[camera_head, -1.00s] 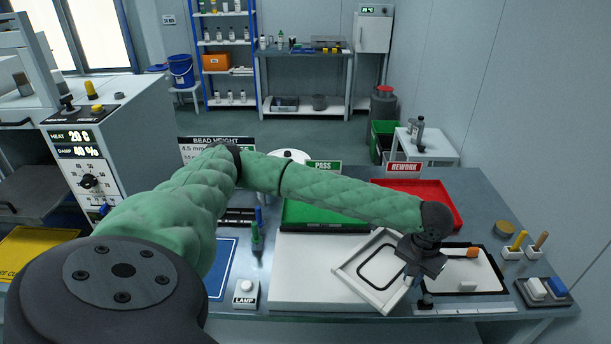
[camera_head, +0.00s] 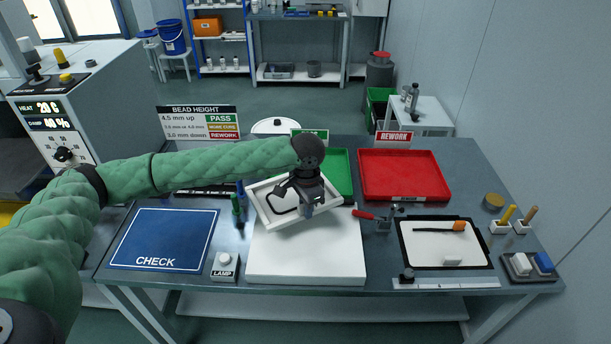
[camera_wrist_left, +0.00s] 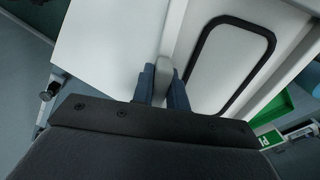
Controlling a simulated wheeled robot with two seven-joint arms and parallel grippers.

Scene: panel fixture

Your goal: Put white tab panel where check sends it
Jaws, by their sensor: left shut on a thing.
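The white tab panel (camera_head: 265,207), a shallow white frame with a black rounded bead loop, is held tilted above the back of the white block (camera_head: 305,258). My left gripper (camera_head: 306,208) is shut on its near edge. In the left wrist view the gripper (camera_wrist_left: 165,85) pinches a grey-white tab of the panel (camera_wrist_left: 215,70). The blue CHECK mat (camera_head: 165,238) lies bare at the left. The green PASS tray (camera_head: 341,170) is partly hidden behind my arm, and the red REWORK tray (camera_head: 405,176) is empty. My right gripper is not in view.
A bead height sign (camera_head: 198,122) stands at the back left. The LAMP button box (camera_head: 225,266) is beside the mat. A red-handled clamp (camera_head: 378,218) and a black-edged board (camera_head: 443,243) are at the right, with brushes beyond.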

